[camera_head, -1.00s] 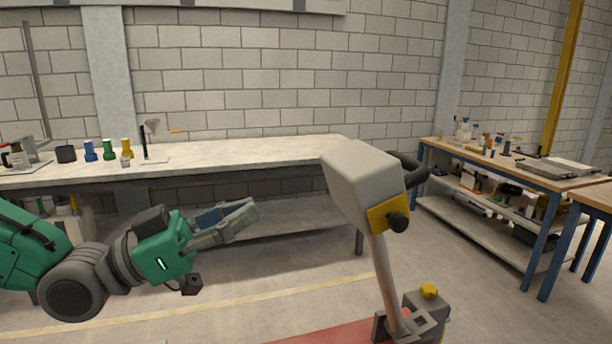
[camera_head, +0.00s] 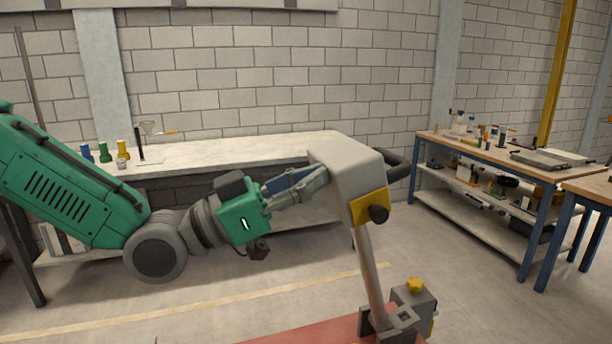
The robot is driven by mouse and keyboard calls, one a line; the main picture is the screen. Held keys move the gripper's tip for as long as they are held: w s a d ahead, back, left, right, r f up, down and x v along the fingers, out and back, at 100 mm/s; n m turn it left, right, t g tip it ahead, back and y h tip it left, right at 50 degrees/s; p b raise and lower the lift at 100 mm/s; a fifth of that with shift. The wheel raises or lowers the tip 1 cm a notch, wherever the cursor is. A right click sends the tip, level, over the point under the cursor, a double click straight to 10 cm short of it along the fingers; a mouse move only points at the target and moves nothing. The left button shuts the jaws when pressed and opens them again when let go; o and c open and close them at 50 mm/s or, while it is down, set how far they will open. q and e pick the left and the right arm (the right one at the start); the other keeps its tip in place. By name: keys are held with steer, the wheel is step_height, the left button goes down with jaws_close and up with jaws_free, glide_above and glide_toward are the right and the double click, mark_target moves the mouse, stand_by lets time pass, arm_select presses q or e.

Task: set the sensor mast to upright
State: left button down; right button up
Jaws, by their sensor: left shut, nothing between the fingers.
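The sensor mast (camera_head: 369,262) is a grey pole that leans to the left. The pole's foot sits in a grey bracket (camera_head: 392,326) beside a block with a yellow knob (camera_head: 414,285). My left gripper (camera_head: 322,177) is shut and empty, its fingertips at the left side of the head. I cannot tell whether they touch it. My right gripper is not in view.
A red surface (camera_head: 310,331) lies at the mast's foot. A long pale bench (camera_head: 230,150) with bottles and a stand runs along the brick wall. A wooden workbench (camera_head: 500,156) with tools stands at the right. Floor between the mast and that bench is clear.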

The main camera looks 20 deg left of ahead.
mark_target(334, 151)
arm_select(q)
steer(key=shift+g+y, duration=0.5)
steer(key=shift+y, duration=0.3)
steer(key=w+r+p, duration=0.1)
steer(key=w+p, duration=0.1)
steer(key=w+r+p, duration=0.1)
steer(key=r+p, duration=0.1)
steer(key=shift+w+d+r+p, duration=0.1)
steer(key=shift+w+d+p, duration=0.1)
steer(key=shift+w+p, duration=0.2)
steer(key=shift+w+d+r+p, duration=0.3)
steer(key=shift+w+d+p, duration=0.35)
steer(key=shift+g+y, duration=0.4)
steer(key=shift+y, duration=0.3)
steer(key=x, duration=0.1)
steer(key=p+x, duration=0.1)
steer(key=x, duration=0.1)
steer(key=s+x, duration=0.1)
steer(key=shift+w+d+r+p, duration=0.2)
steer(key=shift+w+d+p, duration=0.1)
steer(key=shift+d, duration=0.3)
steer(key=shift+w+d, duration=0.15)
steer(key=shift+d, duration=0.35)
steer(key=shift+w+d, duration=0.2)
steer(key=shift+d, duration=0.3)
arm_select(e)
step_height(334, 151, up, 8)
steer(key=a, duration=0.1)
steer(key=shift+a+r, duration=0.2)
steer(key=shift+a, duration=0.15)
